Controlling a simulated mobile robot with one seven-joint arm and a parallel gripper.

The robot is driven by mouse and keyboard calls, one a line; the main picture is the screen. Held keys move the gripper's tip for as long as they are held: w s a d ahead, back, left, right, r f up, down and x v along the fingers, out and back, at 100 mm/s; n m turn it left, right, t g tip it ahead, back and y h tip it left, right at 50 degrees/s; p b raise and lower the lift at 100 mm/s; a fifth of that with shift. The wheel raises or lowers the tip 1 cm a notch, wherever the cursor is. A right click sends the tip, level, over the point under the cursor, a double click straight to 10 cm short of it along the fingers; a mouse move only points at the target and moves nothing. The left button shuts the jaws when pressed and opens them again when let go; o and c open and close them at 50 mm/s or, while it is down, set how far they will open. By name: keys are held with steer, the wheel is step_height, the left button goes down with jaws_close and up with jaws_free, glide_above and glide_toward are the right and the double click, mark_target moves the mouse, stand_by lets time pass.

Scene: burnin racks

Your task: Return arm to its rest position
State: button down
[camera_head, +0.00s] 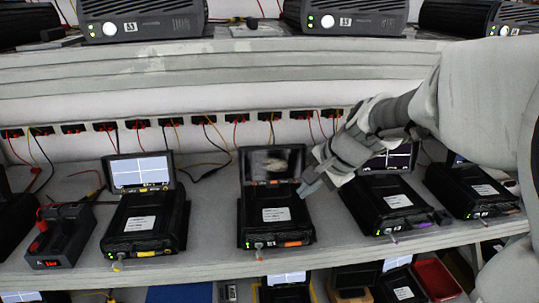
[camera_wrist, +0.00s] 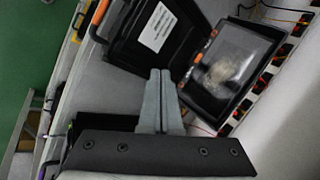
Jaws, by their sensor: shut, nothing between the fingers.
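My arm reaches in from the right in the head view, and my gripper (camera_head: 308,188) hangs over the right side of the middle black unit (camera_head: 276,214). In the wrist view my gripper (camera_wrist: 160,76) has its two grey fingers together with nothing between them. The middle unit has a white label and orange marks, and its small screen (camera_head: 271,163) stands upright behind it. The wrist view also shows this unit and its tilted screen just past the fingertips. I cannot tell whether the fingertips touch the unit.
More black units stand along the shelf: one on the left (camera_head: 145,222), and two on the right, partly behind my arm. A charger-like box (camera_head: 62,236) stands far left. Sockets and cables line the back wall. Grey power boxes (camera_head: 143,18) stand above. A red bin (camera_head: 437,277) is below.

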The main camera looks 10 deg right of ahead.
steer(key=shift+s+r, duration=0.3)
steer(key=shift+s, duration=0.5)
steer(key=shift+s+a, duration=0.1)
steer(key=shift+s, duration=0.05)
steer(key=s+r+n+h, duration=0.2)
steer(key=s+n+h, duration=0.1)
steer(key=s+n, duration=0.9)
steer(key=s, duration=0.5)
steer(key=shift+s+a, duration=0.25)
